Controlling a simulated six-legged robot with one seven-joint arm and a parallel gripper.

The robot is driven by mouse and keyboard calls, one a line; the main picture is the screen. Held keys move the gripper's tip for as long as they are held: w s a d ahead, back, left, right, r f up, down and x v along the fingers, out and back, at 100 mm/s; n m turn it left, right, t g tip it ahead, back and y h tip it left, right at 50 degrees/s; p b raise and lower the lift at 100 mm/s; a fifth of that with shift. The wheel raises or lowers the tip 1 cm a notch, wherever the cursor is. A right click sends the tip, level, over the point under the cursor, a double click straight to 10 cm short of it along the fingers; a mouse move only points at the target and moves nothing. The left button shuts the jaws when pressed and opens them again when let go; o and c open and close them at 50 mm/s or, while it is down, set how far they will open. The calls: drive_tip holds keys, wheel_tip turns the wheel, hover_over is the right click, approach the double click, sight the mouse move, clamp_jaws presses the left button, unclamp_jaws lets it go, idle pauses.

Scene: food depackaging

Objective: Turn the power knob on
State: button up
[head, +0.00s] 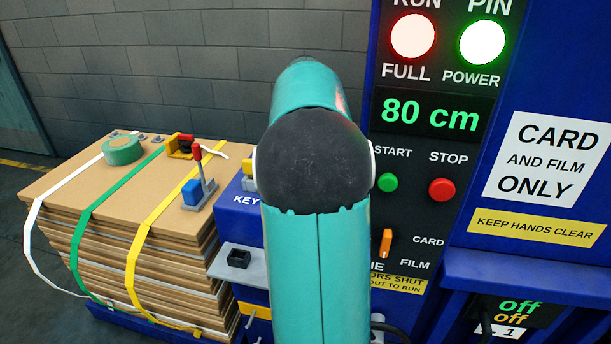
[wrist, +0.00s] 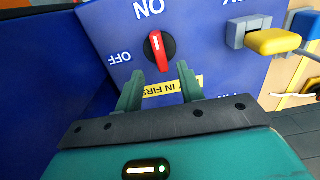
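In the wrist view, the red power knob (wrist: 160,50) with a pale line sits on a blue panel (wrist: 205,50). Lettering appears upside down there, with ON above the knob and OFF to its left. The knob's bar stands nearly upright in the picture, roughly in line with ON. My gripper (wrist: 159,88) is open, its two teal fingers apart, with the knob just beyond and between the tips. I cannot tell whether they touch it. In the head view, my arm hides the gripper and knob. The power lamp (head: 482,41) glows white with a green rim.
A yellow key piece (wrist: 275,42) sits in a grey socket beside the knob. The control column has a display (head: 430,114) reading 80 cm, a green start button (head: 387,182), a red stop button (head: 442,190) and an orange selector (head: 386,243). Strapped cardboard (head: 110,195) stands left.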

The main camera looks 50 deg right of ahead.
wheel_tip(320, 180, up, 7)
drive_tip(key=shift+a, duration=0.1)
idle(0.7)
drive_tip(key=w+a+n+t, duration=0.1)
drive_tip(key=a+n+t, duration=0.4)
drive_tip(key=a, duration=1.8)
drive_tip(key=s+a+f+n, duration=0.4)
drive_tip(key=a, duration=0.5)
drive_tip(key=s+a+f+n, duration=0.4)
drive_tip(key=a+f, duration=0.1)
drive_tip(key=a, duration=0.4)
drive_tip(key=shift+s+a+f+n+t, duration=0.2)
drive_tip(key=shift+s+f+n+t, duration=0.1)
drive_tip(key=shift+s, duration=0.05)
drive_tip(key=shift+d, duration=0.15)
